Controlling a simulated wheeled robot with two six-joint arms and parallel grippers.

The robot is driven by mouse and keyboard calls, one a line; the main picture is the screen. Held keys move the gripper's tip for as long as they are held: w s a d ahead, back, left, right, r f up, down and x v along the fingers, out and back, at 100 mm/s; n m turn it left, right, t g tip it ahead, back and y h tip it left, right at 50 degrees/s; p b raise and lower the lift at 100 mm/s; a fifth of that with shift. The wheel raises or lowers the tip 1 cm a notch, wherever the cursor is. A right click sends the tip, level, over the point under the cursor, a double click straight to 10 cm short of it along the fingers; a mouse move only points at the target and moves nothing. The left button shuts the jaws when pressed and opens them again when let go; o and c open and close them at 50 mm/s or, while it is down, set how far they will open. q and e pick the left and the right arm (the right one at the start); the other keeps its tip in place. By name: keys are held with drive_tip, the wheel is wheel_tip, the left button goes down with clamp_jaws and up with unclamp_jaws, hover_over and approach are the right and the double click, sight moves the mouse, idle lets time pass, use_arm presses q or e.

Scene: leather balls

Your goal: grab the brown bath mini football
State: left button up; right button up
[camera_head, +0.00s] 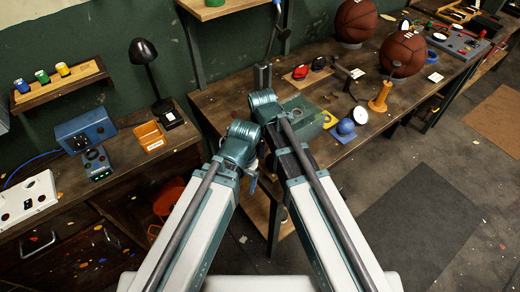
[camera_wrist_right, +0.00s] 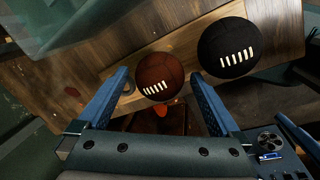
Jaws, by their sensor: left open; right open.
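The brown mini football (camera_wrist_right: 158,74), with white laces, shows in the right wrist view on a wooden surface. My right gripper (camera_wrist_right: 159,78) is open, with one finger on each side of the ball in that view; I see no grip on it. In the head view my left gripper (camera_head: 252,182) is small and partly hidden between the two arms, open and away from the balls. I cannot make out my right gripper in the head view.
A black ball with white laces (camera_wrist_right: 227,48) sits close to the right finger. A black lamp (camera_head: 143,52) stands on the left bench.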

drive_tip(key=shift+w+f+b, duration=0.25)
drive_tip(key=shift+f+b, duration=0.45)
drive_tip(key=shift+f, duration=0.5)
use_arm(q)
wheel_tip(320, 180, down, 2)
drive_tip(key=shift+f, duration=0.2)
use_arm(e)
drive_tip(key=shift+r, duration=0.1)
drive_tip(key=c, duration=1.3)
use_arm(q)
drive_tip(key=shift+r, duration=0.1)
